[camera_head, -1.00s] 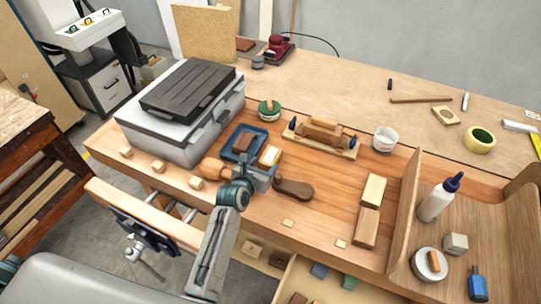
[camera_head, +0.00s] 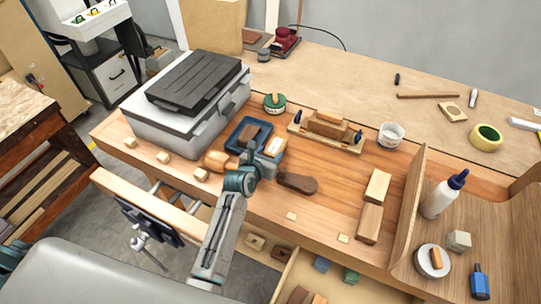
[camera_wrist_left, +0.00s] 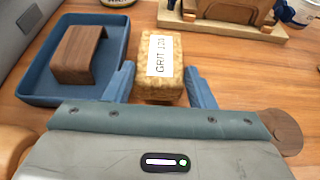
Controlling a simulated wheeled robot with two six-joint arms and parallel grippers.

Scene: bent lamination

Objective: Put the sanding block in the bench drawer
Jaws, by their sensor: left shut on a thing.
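The sanding block (camera_head: 273,146) is a tan, grainy block with a white label reading GRIT and a number. In the left wrist view, the block (camera_wrist_left: 160,70) sits between the two blue fingers of my left gripper (camera_wrist_left: 160,84), which is shut on it. In the head view, my left gripper (camera_head: 262,161) is over the bench, just right of the blue tray (camera_head: 231,138). I cannot tell whether the block is clear of the bench top. The bench drawer (camera_head: 335,289) stands open below the front edge, with several small blocks inside. My right gripper is out of view.
The blue tray holds a brown block (camera_head: 249,134). A dark wooden handle-like piece (camera_head: 299,182) lies right of the gripper. A grey case (camera_head: 187,100) stands left, and a wooden jig (camera_head: 325,133) behind.

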